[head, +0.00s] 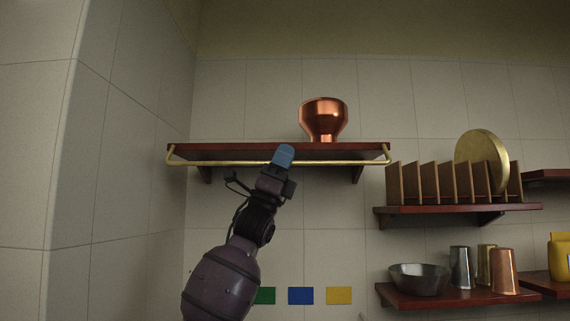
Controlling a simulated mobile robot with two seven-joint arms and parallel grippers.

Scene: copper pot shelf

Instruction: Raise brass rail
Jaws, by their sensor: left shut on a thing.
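The brass rail (345,162) is a thin gold bar. It runs along the front of the upper wooden shelf (235,150), with bent ends at both shelf corners. My left gripper (283,156) reaches up from below and is shut on the rail near its middle. Its blue fingertips cover that part of the rail. A copper pot (323,120) stands on the shelf, right of the gripper and behind the rail. My right gripper is not in view.
Right and lower, a shelf (455,209) bears a slotted wooden rack (412,184) with a round brass disc (481,155). Below it, another shelf (440,296) holds a metal bowl (418,279) and several cups. A tiled wall stands close on the left.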

